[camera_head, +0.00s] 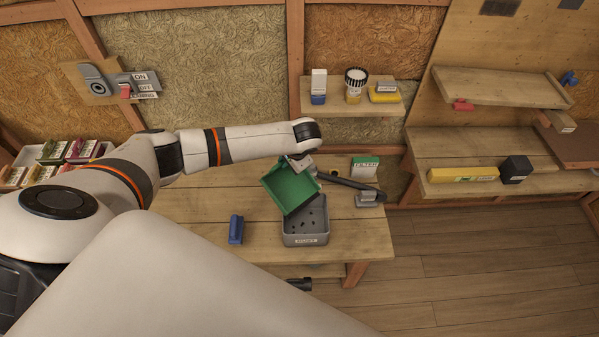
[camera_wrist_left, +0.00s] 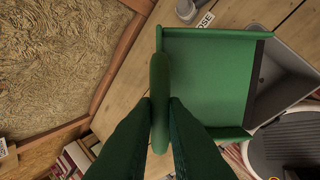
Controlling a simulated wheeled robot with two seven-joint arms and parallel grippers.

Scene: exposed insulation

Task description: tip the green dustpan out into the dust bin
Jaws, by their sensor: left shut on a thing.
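The green dustpan (camera_head: 290,187) is tilted above the grey dust bin (camera_head: 306,239), its dark front lip low over the bin's opening. My left gripper (camera_head: 300,163) is shut on the dustpan's handle. In the left wrist view the gripper's fingers (camera_wrist_left: 160,112) close around the green handle, and the pan (camera_wrist_left: 208,75) looks bare inside. The bin also shows there, beyond the lip (camera_wrist_left: 290,75). In the head view the bin stands upright on the wooden table, with several dark bits inside. The pan hides part of its far left rim.
A blue block (camera_head: 236,229) stands on the table (camera_head: 200,205) left of the bin. A dark hose-like tube (camera_head: 350,184) and a green-and-white filter box (camera_head: 365,167) are behind it. A shelf (camera_head: 340,107) with small items hangs on the wall behind.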

